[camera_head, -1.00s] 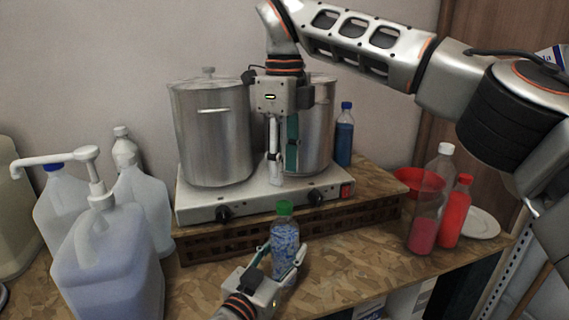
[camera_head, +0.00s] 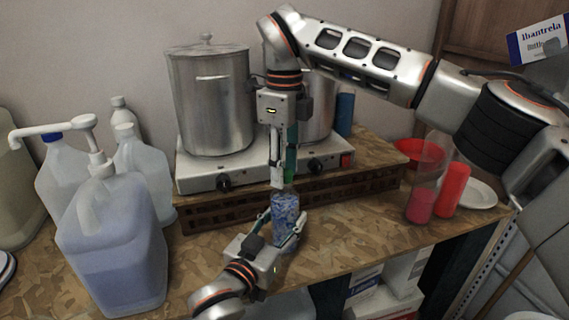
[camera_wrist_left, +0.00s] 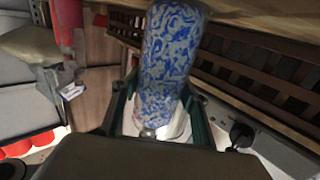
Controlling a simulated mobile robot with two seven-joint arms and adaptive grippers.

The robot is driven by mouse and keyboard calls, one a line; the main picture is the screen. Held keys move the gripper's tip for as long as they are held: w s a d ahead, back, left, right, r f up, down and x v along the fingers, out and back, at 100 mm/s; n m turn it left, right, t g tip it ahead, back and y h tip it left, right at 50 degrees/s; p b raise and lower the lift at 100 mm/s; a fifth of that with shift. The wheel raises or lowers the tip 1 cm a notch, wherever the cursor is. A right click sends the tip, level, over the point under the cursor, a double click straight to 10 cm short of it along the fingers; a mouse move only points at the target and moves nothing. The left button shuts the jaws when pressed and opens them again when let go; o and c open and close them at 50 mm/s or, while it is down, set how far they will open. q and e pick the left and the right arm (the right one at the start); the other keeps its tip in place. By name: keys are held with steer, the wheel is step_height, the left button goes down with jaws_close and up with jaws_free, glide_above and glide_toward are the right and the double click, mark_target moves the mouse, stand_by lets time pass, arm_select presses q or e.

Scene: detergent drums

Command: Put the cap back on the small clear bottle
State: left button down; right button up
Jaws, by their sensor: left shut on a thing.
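The small clear bottle (camera_head: 284,212) with a blue-and-white pattern stands upright at the front of the worktop. My left gripper (camera_head: 278,238) is shut on its lower body; the left wrist view shows the bottle (camera_wrist_left: 172,50) between the two fingers (camera_wrist_left: 158,112). My right gripper (camera_head: 283,182) points straight down, with its fingertips at the bottle's top. The green cap, visible earlier on the bottle's neck, is hidden by the right fingers. I cannot tell whether those fingers are closed on it.
Behind stands a hot plate (camera_head: 202,176) with two steel pots (camera_head: 210,100) on a slatted wooden riser (camera_head: 345,188). Large jugs and a pump container (camera_head: 112,240) crowd the left. A red funnel (camera_head: 418,152), red bottle (camera_head: 452,190) and white plate (camera_head: 478,196) stand right. Worktop between is clear.

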jaws_close()
steer(key=m, duration=1.1)
steer(key=shift+m, duration=0.3)
steer(key=shift+o, duration=0.7)
jaws_free()
step_height(320, 180, up, 12)
